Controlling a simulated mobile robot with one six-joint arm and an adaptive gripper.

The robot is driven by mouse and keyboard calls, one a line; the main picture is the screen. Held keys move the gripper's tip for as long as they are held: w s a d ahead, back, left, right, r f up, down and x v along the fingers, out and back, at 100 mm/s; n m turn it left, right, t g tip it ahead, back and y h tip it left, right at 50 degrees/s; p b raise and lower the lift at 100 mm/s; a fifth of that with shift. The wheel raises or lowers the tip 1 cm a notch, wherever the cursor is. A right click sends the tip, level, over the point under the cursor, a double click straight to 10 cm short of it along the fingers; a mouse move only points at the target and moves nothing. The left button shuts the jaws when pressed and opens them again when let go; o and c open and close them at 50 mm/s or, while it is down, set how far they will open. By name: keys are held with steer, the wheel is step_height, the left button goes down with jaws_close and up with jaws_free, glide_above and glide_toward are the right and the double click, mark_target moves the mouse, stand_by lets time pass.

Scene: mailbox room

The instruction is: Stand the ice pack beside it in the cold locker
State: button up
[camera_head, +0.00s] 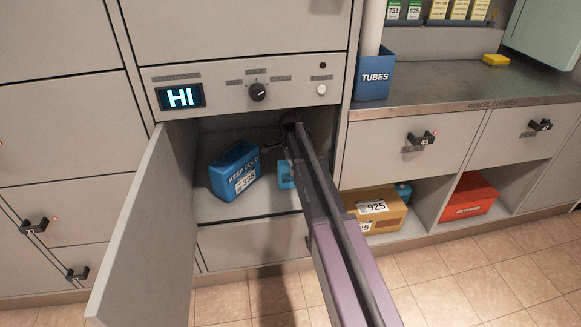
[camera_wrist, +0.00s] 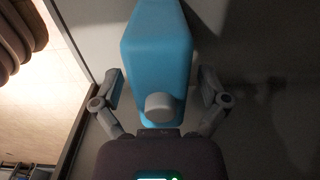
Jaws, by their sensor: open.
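The cold locker (camera_head: 219,213) is open, with its door (camera_head: 150,235) swung out to the left. A blue box marked KEEP COLD (camera_head: 235,171) stands inside, towards the left. The light-blue ice pack (camera_head: 286,174) is on the locker floor just right of the box, partly hidden by my arm. In the wrist view the ice pack (camera_wrist: 157,45) shows its grey cap (camera_wrist: 160,106) towards me. My gripper (camera_wrist: 160,80) is open, with one finger on each side of the ice pack and narrow gaps between. In the head view my gripper's fingers are hard to make out.
A panel above the opening has a lit HI display (camera_head: 181,97), a dial (camera_head: 258,92) and a white button (camera_head: 322,89).

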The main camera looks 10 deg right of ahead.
steer(key=shift+r, duration=0.1)
step_height(320, 180, up, 8)
steer(key=p, duration=0.7)
steer(key=shift+f+p, duration=0.2)
steer(key=shift+p, duration=0.2)
stand_by(0.5)
steer(key=s+n, duration=1.8)
steer(key=s, duration=1.1)
steer(key=shift+s, duration=0.2)
